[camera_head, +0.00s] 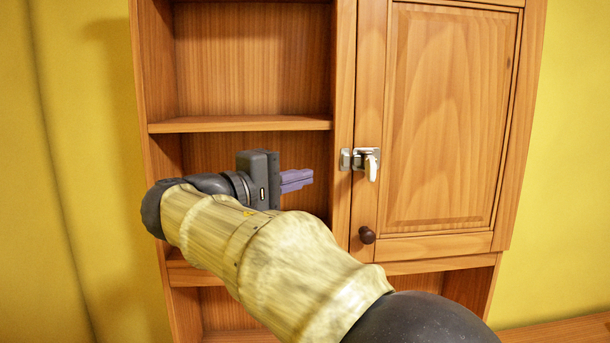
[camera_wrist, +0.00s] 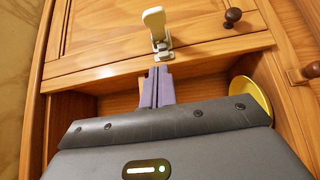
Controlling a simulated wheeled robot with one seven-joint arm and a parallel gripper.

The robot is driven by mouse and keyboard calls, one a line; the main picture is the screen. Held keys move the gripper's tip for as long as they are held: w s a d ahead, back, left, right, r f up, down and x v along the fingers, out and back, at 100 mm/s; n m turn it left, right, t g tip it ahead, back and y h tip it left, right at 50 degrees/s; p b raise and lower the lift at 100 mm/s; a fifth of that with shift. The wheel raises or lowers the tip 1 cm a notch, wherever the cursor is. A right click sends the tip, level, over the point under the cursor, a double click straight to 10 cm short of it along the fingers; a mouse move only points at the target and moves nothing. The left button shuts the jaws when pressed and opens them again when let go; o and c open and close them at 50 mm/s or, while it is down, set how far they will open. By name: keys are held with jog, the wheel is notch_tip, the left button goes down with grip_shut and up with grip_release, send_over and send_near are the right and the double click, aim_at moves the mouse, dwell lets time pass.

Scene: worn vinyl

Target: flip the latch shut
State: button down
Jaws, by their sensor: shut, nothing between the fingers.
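The metal latch (camera_head: 361,160) sits at the left edge of the closed cabinet door (camera_head: 450,120), where the door meets the upright post. Its plate is on the post and its pale lever lies over the door side, angled down. In the wrist view the latch (camera_wrist: 156,32) is straight ahead of the fingertips, with its lever pointing away. My gripper (camera_head: 309,177) is shut and empty, its purple fingers pointing right at the latch from the open shelf side. A gap shows between the fingertips and the latch in the head view. The fingers also show in the wrist view (camera_wrist: 157,86).
A dark round knob (camera_head: 367,235) stands out from the door below the latch. The open shelves (camera_head: 240,124) are to the left, behind my gripper. A yellow round dish (camera_wrist: 252,96) is partly visible in the wrist view, beside my gripper.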

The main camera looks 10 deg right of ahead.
aim_at(366, 167)
jog(key=w+d+p, duration=0.1)
jog(key=d, duration=0.2)
jog(key=w+d+p, duration=0.1)
jog(key=d, duration=0.2)
jog(key=w+d+p, duration=0.2)
jog(key=d, duration=0.2)
jog(key=shift+d+r, duration=0.1)
jog(key=shift+w, duration=0.15)
